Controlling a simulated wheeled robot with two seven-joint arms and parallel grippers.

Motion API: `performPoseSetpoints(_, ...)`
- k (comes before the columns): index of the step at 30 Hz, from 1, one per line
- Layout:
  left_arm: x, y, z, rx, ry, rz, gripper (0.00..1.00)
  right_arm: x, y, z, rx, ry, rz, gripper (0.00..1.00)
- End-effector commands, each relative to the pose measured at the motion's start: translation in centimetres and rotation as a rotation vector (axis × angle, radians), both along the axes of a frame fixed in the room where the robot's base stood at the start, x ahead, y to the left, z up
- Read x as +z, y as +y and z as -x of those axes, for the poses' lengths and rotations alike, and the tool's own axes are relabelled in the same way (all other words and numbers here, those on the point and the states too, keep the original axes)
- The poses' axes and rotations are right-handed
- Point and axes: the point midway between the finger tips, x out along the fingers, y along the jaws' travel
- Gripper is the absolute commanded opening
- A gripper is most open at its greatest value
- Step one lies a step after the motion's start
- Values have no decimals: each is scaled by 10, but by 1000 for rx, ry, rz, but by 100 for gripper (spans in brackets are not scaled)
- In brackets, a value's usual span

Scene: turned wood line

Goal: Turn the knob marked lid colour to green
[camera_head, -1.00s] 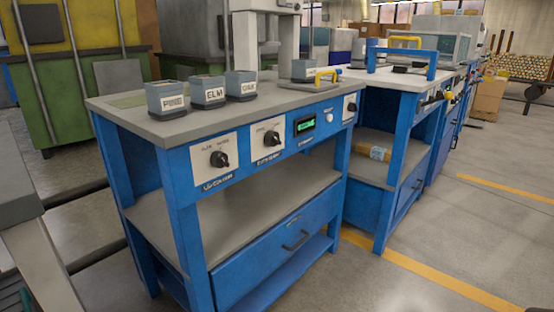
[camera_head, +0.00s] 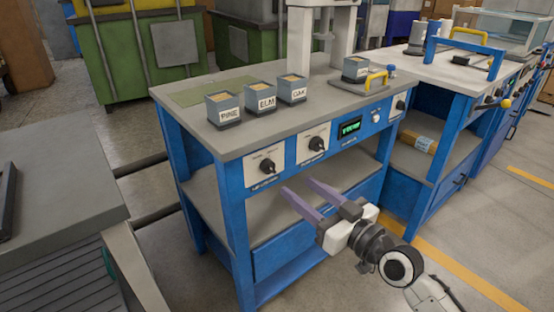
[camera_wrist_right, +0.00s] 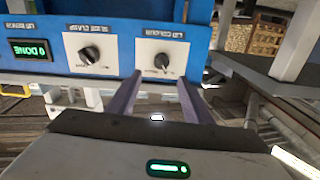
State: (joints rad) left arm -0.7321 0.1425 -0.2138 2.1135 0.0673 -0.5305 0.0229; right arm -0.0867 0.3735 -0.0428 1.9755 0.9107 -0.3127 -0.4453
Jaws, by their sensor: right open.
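The lid colour knob (camera_head: 267,167) is a black knob on a white plate, the leftmost on the blue bench front in the head view. Its lettering and pointer are too small to read surely. It also shows in the right wrist view (camera_wrist_right: 162,62), where the picture is upside down. My right gripper (camera_head: 297,184) is open and empty, in front of the panel and a little right of and below that knob in the head view. In the wrist view its fingertips (camera_wrist_right: 160,78) lie on either side of the knob's line, apparently short of it. My left gripper is out of view.
A second knob (camera_head: 317,143) and a green-lit display (camera_head: 350,128) sit right of it. Boxes marked pine (camera_head: 223,108), elm (camera_head: 261,100) and oak (camera_head: 292,89) stand on the bench top (camera_head: 190,95). A drawer lies below an open shelf.

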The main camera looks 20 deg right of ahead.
Motion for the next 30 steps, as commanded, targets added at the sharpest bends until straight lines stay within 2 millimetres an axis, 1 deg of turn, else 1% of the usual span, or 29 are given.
performPoseSetpoints(9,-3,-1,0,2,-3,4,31,-2,21,-53,2,0,-5,46)
performPoseSetpoints(15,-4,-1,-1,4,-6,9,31,-2,31,-79,3,2,-3,46)
performPoseSetpoints(20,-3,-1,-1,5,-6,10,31,-2,34,-88,4,4,-2,46)
performPoseSetpoints(28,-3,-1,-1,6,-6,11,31,-2,35,-89,4,3,-1,46)
performPoseSetpoints(30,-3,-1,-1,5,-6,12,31,-2,35,-89,4,3,-1,34)
